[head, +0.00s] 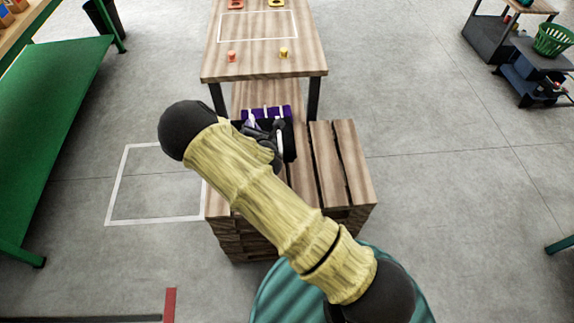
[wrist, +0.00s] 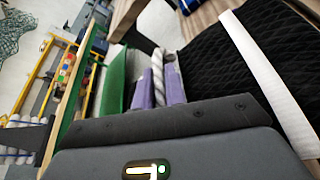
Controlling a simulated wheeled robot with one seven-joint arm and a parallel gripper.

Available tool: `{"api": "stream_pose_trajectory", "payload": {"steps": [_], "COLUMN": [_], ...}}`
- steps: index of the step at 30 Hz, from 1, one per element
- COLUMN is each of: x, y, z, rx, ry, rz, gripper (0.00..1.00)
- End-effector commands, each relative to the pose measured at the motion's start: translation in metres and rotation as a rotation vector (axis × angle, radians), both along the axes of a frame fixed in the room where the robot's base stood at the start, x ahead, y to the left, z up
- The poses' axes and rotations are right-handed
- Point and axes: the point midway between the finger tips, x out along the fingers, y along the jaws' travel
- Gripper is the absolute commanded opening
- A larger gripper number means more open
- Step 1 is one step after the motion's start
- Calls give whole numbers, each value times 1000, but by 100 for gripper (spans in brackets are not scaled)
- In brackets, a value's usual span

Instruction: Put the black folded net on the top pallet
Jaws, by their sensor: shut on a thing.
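The black folded net (wrist: 225,75) has a quilted mesh surface and a broad white strap, and fills the right of the wrist view. In the head view it shows partly (head: 289,148), over the pallet stack. My gripper (wrist: 158,88) is shut with its purple fingertips on a twisted white rope at the black net's side. In the head view my gripper (head: 268,137) is partly hidden by my arm. The top pallet (head: 327,165) is wooden and slatted, on a stack. I cannot tell whether the black net touches it.
A purple folded net (head: 268,112) with white straps lies just behind the black one. A wooden table (head: 265,68) stands beyond, with small red and yellow pieces on it. A green bench (head: 60,130) is at left. The right slats of the pallet are bare.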

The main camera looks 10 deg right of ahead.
Motion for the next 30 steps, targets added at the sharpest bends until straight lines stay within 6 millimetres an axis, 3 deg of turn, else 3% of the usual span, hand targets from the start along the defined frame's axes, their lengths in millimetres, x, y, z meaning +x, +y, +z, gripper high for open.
{"api": "stream_pose_trajectory", "payload": {"steps": [8,21,30], "x": [1,1,1], "y": [0,-1,0], "z": [-2,-59,-60], "rx": [1,2,2], "ry": [-4,-5,-6], "rz": [1,0,0], "gripper": [0,0,0]}}
